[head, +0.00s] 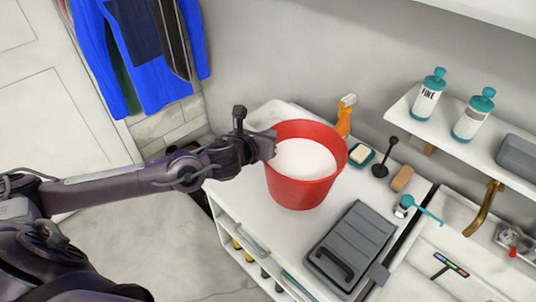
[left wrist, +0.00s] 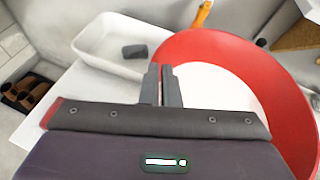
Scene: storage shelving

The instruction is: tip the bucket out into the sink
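The red bucket (head: 300,190) stands upright at the white counter, with a white fill inside; I cannot tell if its base touches the surface. My left gripper (head: 270,145) is at the bucket's left rim. In the left wrist view, its two fingers (left wrist: 163,85) are close together with the bucket's red rim (left wrist: 215,45) between them, so it looks shut on the rim. The white sink (head: 470,258) is at the lower right, with a brass tap (head: 484,208) above it, and is cut off by the picture edge. My right gripper is not in view.
A grey case (head: 350,248) lies on the counter between bucket and sink. Behind are an orange spray bottle (head: 345,117), a soap dish (head: 361,155), a black plunger-like tool (head: 384,160) and a brown sponge (head: 402,179). A shelf (head: 455,140) with bottles overhangs the back right.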

